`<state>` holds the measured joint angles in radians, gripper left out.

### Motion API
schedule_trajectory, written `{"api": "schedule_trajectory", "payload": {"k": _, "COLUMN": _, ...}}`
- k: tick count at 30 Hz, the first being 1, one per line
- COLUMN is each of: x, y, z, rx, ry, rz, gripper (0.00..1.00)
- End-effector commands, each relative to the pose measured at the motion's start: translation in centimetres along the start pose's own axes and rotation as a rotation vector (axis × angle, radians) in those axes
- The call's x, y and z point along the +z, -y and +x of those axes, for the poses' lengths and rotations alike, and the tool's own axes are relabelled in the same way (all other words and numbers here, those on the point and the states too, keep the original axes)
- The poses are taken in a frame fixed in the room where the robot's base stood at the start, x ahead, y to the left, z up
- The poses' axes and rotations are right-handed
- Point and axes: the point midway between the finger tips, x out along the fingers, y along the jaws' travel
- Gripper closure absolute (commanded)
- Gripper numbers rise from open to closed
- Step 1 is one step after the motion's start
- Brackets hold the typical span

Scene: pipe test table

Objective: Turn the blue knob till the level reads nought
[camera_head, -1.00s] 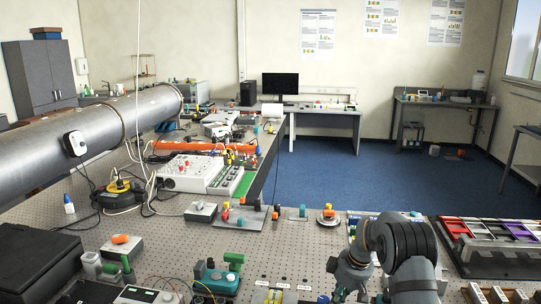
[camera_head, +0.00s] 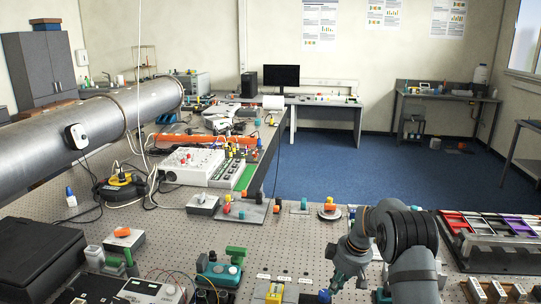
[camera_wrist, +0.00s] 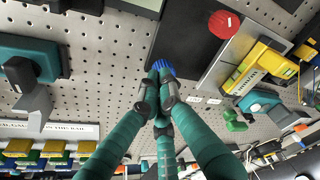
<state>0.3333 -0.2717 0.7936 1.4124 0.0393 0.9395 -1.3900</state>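My gripper (camera_wrist: 160,88) has several green fingers with dark joints. Their ends draw close together at a blue knob (camera_wrist: 164,68) on a dark plate (camera_wrist: 190,38) in the wrist view. The fingertips cover part of the knob; I cannot tell whether they touch or grip it. In the head view my gripper (camera_head: 348,284) points down at the bottom edge, just right of a small blue thing (camera_head: 324,296) that looks like the knob. A yellow instrument (camera_wrist: 256,68) sits right of the knob in the wrist view; I cannot make out a level reading.
A red round button (camera_wrist: 224,24) is close to the knob. A teal-and-grey device (camera_wrist: 30,62) stands at the left of the wrist view. In the head view, a teal device (camera_head: 220,272) and sorting trays (camera_head: 490,228) flank the arm.

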Motion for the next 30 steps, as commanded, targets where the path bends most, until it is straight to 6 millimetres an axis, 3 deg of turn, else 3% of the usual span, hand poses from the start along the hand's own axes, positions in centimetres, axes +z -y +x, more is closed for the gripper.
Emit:
{"api": "schedule_trajectory", "payload": {"k": 1, "x": -0.2, "y": -0.1, "z": -1.2, "rx": 0.002, "ry": 0.000, "rz": 0.003, "gripper": 1.00}}
{"api": "schedule_trajectory", "payload": {"k": 6, "x": -0.4, "y": -0.2, "z": -3.1, "rx": 0.001, "ry": 0.003, "rz": 0.006, "gripper": 1.00}}
{"api": "schedule_trajectory", "payload": {"k": 19, "x": -0.8, "y": 0.1, "z": -3.1, "rx": -0.003, "ry": 0.005, "rz": -0.002, "gripper": 1.00}}
{"api": "schedule_trajectory", "payload": {"k": 23, "x": -3.0, "y": 1.9, "z": -2.8, "rx": -0.014, "ry": 0.005, "rz": -0.046, "gripper": 1.00}}
{"api": "schedule_trajectory", "payload": {"k": 30, "x": -8.8, "y": 7.2, "z": -2.1, "rx": -0.044, "ry": 0.003, "rz": -0.170, "gripper": 1.00}}
